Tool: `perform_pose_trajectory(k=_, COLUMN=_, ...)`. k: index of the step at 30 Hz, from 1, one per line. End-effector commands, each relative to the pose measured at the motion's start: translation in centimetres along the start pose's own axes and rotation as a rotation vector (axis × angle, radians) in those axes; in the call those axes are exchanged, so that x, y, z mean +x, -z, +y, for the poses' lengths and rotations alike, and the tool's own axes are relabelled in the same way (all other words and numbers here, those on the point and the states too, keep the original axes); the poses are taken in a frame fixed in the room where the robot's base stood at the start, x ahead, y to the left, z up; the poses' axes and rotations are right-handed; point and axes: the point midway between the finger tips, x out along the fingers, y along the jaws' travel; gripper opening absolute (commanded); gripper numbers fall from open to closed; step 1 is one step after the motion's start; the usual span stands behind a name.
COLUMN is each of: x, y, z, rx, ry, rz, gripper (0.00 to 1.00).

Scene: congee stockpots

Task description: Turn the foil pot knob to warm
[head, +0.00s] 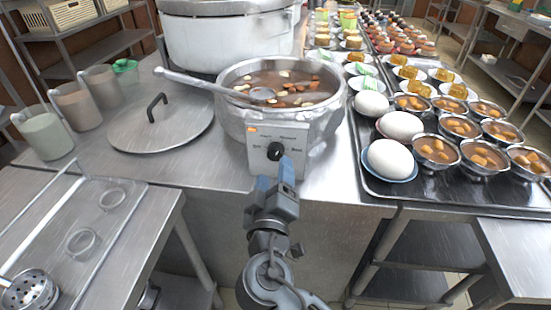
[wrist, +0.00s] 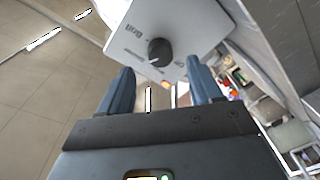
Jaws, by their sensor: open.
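The pot (head: 322,130) is wrapped in crinkled foil and holds brown congee with pale and orange pieces; a ladle (head: 215,88) rests in it. A white control panel (head: 293,133) is on its front, with a black round knob (head: 275,151) and an orange light. The knob also shows in the wrist view (wrist: 159,51), with a pale pointer line.
A large white pot (head: 228,40) stands behind. A black tray (head: 450,196) with bowls and white eggs or buns is right. Space before the panel is free except for my arm.

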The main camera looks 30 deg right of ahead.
Motion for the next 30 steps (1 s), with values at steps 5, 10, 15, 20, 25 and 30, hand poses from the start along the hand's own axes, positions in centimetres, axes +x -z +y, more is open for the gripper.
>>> perform_pose_trajectory(k=5, x=2.9, y=0.1, z=0.2, rx=0.000, ry=-0.002, rz=-0.001, gripper=0.64)
perform_pose_trajectory(k=10, x=4.5, y=0.1, z=0.1, rx=-0.001, ry=0.000, rz=0.000, gripper=0.64)
perform_pose_trajectory(k=15, x=5.1, y=0.0, z=0.0, rx=0.000, ry=0.001, rz=0.000, gripper=0.64)
perform_pose_trajectory(k=20, x=5.1, y=0.0, z=0.0, rx=0.000, ry=0.001, rz=0.000, gripper=0.64)
perform_pose_trajectory(k=25, x=5.0, y=0.0, z=0.0, rx=0.000, ry=0.001, rz=0.000, gripper=0.51)
perform_pose_trajectory(k=30, x=5.0, y=0.0, z=0.0, rx=0.000, ry=0.001, rz=0.000, gripper=0.35)
